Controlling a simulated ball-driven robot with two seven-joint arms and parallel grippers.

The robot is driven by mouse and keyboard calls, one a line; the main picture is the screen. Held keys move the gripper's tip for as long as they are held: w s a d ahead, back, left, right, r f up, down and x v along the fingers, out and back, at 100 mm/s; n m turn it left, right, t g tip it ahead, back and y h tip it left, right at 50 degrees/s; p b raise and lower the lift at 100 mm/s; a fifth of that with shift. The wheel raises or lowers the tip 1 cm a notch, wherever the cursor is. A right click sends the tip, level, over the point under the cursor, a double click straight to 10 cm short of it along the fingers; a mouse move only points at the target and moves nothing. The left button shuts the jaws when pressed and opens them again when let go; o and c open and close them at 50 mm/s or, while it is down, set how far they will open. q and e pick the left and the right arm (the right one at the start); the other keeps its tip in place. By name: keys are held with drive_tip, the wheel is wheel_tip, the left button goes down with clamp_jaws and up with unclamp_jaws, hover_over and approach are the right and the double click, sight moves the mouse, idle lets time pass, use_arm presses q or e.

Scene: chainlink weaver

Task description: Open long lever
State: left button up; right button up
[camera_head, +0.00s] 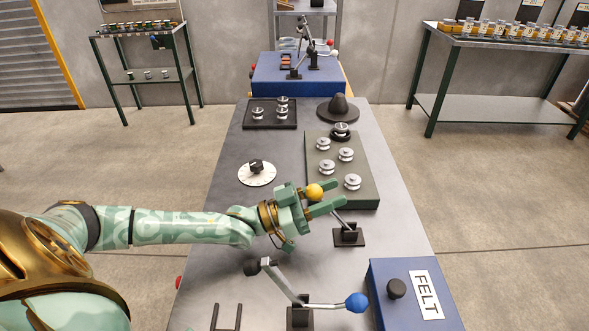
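A lever with a yellow ball knob (314,191) rises from a small black base (348,236) on the grey table. My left gripper (338,194) is at this knob, with its two green fingers apart. The knob shows between or just above the fingers; I cannot tell whether they grip it. The lever's upper rod is partly hidden by the lower finger. A second lever, with a blue ball knob (357,302) and a dark knob (251,267), stands nearer on its own black base (299,318). I cannot tell which is the long lever. My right gripper is not in view.
A green board (366,182) with several metal spools lies beyond the gripper. A white dial (257,174) is at left, a blue box marked FELT (408,312) at front right. A dark hat-shaped piece (338,108) and black tray (262,122) lie farther back.

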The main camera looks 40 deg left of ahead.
use_arm(q)
drive_tip(key=s+a+p, duration=0.2)
drive_tip(key=s+a, duration=0.8)
drive_tip(key=s, duration=0.1)
drive_tip(key=shift+s+f, duration=0.2)
drive_tip(key=shift+f, duration=0.15)
drive_tip(key=shift+a, duration=0.1)
